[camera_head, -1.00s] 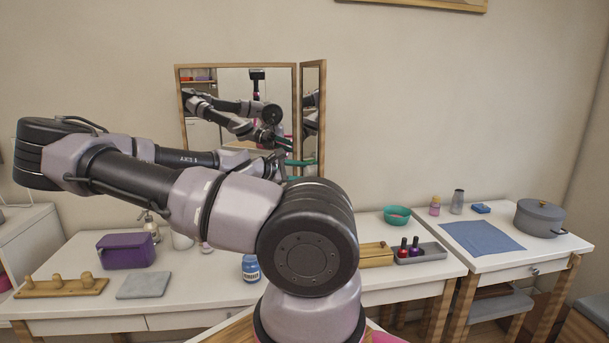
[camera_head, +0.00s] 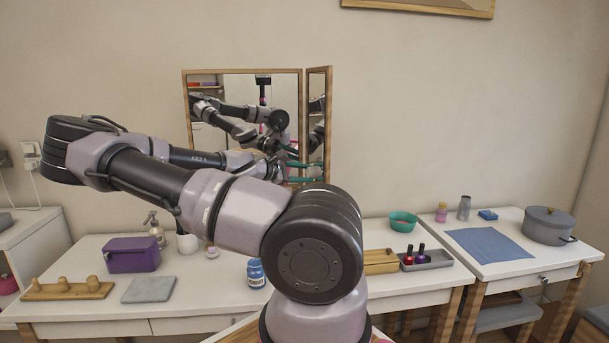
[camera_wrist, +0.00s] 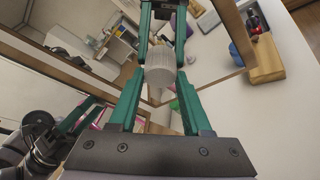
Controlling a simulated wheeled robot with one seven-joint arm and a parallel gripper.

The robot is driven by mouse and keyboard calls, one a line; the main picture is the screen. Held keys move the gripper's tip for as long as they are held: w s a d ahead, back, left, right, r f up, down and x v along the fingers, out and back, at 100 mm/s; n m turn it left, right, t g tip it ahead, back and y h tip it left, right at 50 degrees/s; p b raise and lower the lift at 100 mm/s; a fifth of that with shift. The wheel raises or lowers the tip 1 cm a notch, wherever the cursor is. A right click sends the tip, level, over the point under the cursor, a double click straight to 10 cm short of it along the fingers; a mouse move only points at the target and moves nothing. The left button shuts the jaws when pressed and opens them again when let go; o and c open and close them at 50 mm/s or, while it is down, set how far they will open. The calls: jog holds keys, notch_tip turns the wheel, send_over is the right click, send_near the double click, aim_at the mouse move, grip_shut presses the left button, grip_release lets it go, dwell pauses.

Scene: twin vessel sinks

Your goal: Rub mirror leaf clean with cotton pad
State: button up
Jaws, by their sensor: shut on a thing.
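The mirror (camera_head: 235,90) stands against the wall behind the counter, with a wood-framed main panel and a narrow side leaf (camera_head: 317,120) on its right. My gripper (camera_wrist: 160,75) has green fingers and is shut on a pale, ridged cotton pad (camera_wrist: 160,68). In the wrist view the fingertips and pad are at a mirror surface, and green fingers show again beyond them, apparently as a reflection. Contact between pad and glass cannot be told. In the head view my arm hides most of the gripper; a green finger (camera_head: 300,164) shows by the lower mirror edge.
A blue-labelled jar (camera_head: 256,273), a grey tray with nail polish bottles (camera_head: 427,260), a teal bowl (camera_head: 403,221) and a purple box (camera_head: 132,254) stand on the counter. A soap bottle (camera_head: 154,229) stands behind my arm. The counter's front left is partly clear.

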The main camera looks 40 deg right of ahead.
jog(key=shift+w+a, duration=0.35)
jog(key=shift+a, duration=0.6)
jog(key=shift+w+a, duration=0.35)
jog(key=shift+a, duration=0.55)
jog(key=shift+w+a, duration=0.35)
jog(key=shift+a, duration=0.6)
jog(key=shift+a, duration=0.15)
jog(key=shift+w+a, duration=0.3)
jog(key=shift+a, duration=0.35)
jog(key=shift+w+a, duration=0.25)
jog(key=shift+a, duration=0.35)
